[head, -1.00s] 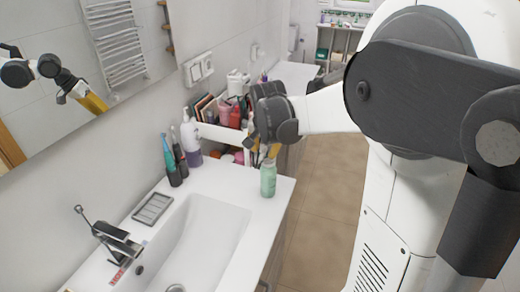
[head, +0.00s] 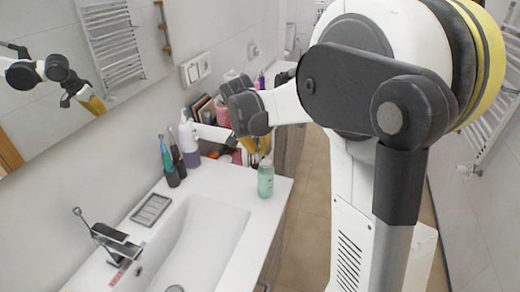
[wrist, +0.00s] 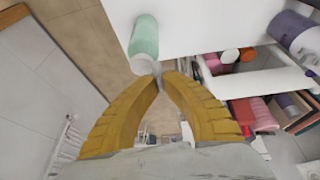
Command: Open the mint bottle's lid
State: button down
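The mint bottle (head: 265,181) stands upright on the washbasin counter near its right edge. In the wrist view the bottle (wrist: 145,36) shows from above, with a pale lid (wrist: 142,64) at its near end. My gripper (wrist: 162,77) has yellow fingers whose tips almost meet right beside the lid, with only a narrow gap between them. I cannot tell whether they touch the lid. No object is clearly held. In the head view my gripper (head: 260,150) hangs just above the bottle top, and its fingers partly hide the lid.
The white basin (head: 195,240) and tap (head: 115,240) lie left of the bottle. Toothbrushes (head: 172,160) and a purple-white pump bottle (head: 189,145) stand by the wall. Open floor (head: 310,210) lies to the right.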

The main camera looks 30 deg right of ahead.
jog(key=shift+s, duration=0.1)
jog(key=c, duration=1.5)
grip_release()
jog(key=v, duration=1.2)
jog(key=shift+d, duration=0.15)
jog(key=s+a+f+n+t+y+b, duration=0.1)
jog(key=s+a+f+n+t+y, duration=0.1)
jog(key=s+a+f+n, duration=0.3)
jog(key=s+a+f+n+t+y+b, duration=0.2)
jog(key=s+a+f+n, duration=0.3)
jog(key=s, duration=0.9)
jog(key=a, duration=0.3)
jog(key=shift+s+t+b, duration=0.2)
jog(key=shift+t+b, duration=0.1)
jog(key=shift+t, duration=0.1)
